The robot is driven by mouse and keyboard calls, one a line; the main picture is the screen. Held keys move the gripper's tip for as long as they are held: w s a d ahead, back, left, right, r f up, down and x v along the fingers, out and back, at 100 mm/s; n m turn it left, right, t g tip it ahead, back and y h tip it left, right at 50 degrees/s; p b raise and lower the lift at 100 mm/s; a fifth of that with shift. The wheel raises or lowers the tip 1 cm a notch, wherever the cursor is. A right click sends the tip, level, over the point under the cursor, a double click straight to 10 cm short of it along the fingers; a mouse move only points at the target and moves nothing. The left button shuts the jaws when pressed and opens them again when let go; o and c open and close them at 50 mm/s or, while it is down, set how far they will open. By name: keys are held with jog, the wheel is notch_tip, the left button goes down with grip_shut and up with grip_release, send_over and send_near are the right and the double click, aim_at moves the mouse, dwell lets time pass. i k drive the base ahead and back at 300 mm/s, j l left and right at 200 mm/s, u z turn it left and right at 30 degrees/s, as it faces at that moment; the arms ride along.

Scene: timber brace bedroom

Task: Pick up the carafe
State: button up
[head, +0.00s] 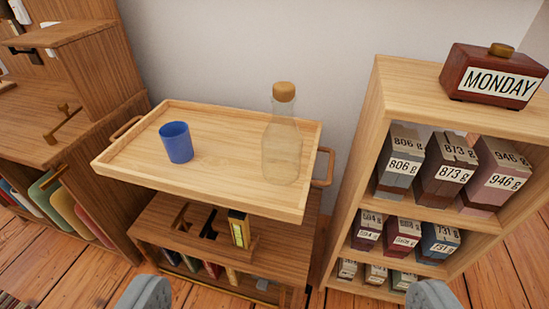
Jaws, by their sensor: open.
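The carafe (281,142) is a clear glass bottle with a wooden stopper. It stands upright at the right end of a wooden tray top (225,188) on a small cart. My gripper (290,296) shows as two grey fingertips at the bottom edge of the head view. The fingers are wide apart and empty, in the foreground in front of the cart. They are apart from the carafe.
A blue cup (177,142) stands on the tray's left half. A shelf unit (390,78) with labelled boxes and a red MONDAY block (491,76) stands close on the right. A wooden desk (50,125) is on the left. A wall stands behind the cart.

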aim_at(283, 142)
jog(key=i+l, duration=0.1)
jog(key=i, duration=0.4)
jog(key=i+l+u, duration=0.1)
jog(key=i, duration=0.35)
jog(key=i+l, duration=0.15)
jog(key=i, duration=0.35)
jog(key=u, duration=0.05)
